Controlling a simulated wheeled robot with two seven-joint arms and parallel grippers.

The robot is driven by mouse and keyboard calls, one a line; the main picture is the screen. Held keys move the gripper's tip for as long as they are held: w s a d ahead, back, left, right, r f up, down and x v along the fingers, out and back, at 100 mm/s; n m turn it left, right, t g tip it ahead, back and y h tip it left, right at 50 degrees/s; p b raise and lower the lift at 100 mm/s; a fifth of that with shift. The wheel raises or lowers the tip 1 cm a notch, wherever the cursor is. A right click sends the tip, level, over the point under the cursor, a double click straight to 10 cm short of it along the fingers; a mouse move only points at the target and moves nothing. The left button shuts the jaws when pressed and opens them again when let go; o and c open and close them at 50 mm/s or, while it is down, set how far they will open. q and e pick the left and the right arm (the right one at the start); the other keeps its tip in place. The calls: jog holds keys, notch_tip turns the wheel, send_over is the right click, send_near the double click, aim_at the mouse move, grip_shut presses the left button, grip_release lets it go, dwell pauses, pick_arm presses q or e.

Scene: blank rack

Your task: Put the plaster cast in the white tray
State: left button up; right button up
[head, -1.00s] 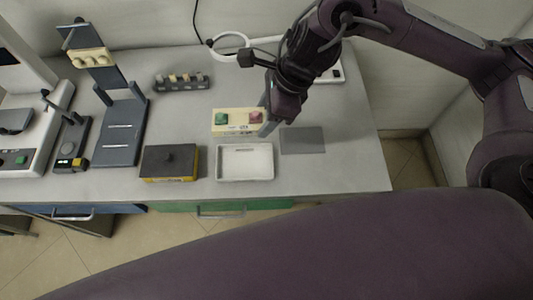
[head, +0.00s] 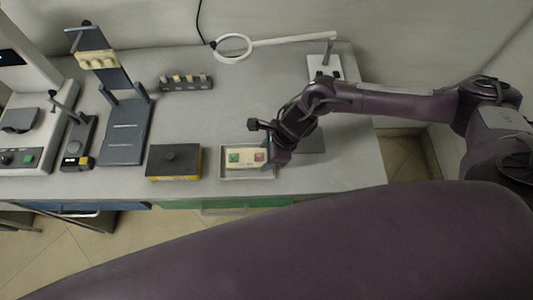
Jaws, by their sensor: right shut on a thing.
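The plaster cast (head: 246,158), a cream block with a green and a red patch on top, is within the outline of the white tray (head: 240,178). Whether it rests on the tray floor or hangs just above it I cannot tell. My right gripper (head: 273,160) is at the right end of the cast and shut on it. The fingertips are largely hidden by the wrist. The tray's front and left rims show; its right part is covered by the gripper. My left gripper is not in view.
A black-topped yellow box (head: 174,162) stands just left of the tray. A dark grey stand (head: 124,135) with a cream piece, a small rack (head: 186,83) and a ring magnifier (head: 233,48) are farther off. The table's middle is clear.

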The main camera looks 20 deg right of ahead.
jog(key=shift+f, duration=0.6)
jog(key=shift+f, duration=0.2)
jog(key=o, duration=0.8)
jog(key=shift+r, duration=0.1)
jog(key=shift+r, duration=0.35)
jog(key=b+v, duration=0.2)
jog(key=v, duration=0.9)
jog(key=shift+d+r, duration=0.25)
